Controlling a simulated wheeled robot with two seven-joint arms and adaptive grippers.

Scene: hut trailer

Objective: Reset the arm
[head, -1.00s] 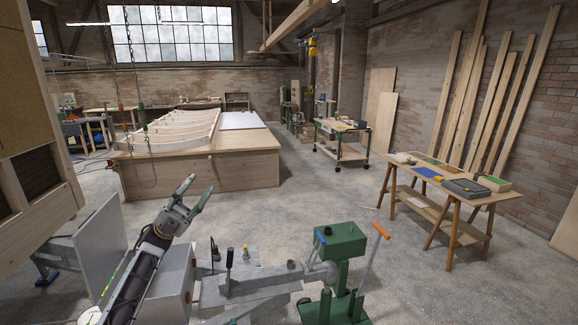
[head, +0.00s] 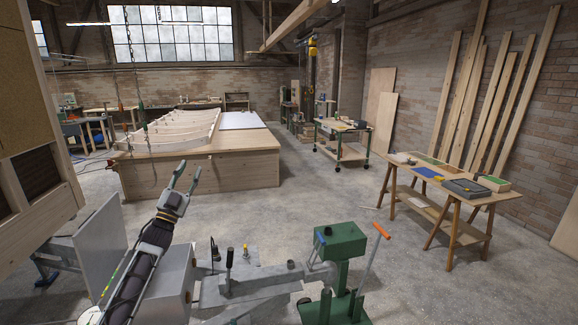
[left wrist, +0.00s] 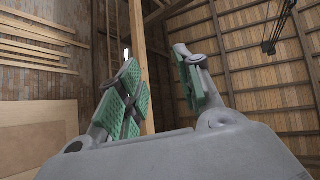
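My left arm comes up from the lower left in the head view, and its left gripper (head: 187,177) points upward in front of the large wooden workbench, holding nothing. In the left wrist view the left gripper (left wrist: 160,80) shows two fingers with green pads, spread apart with an empty gap between them. Behind the fingers are the roof boards and a wooden beam, so the gripper faces up. My right gripper does not show in any view.
A grey trailer tongue (head: 265,282) with a green jack (head: 341,243) and an orange handle (head: 381,231) is close ahead. A wooden hut wall (head: 35,130) stands at the left. A trestle table (head: 440,187) stands right. The concrete floor between is clear.

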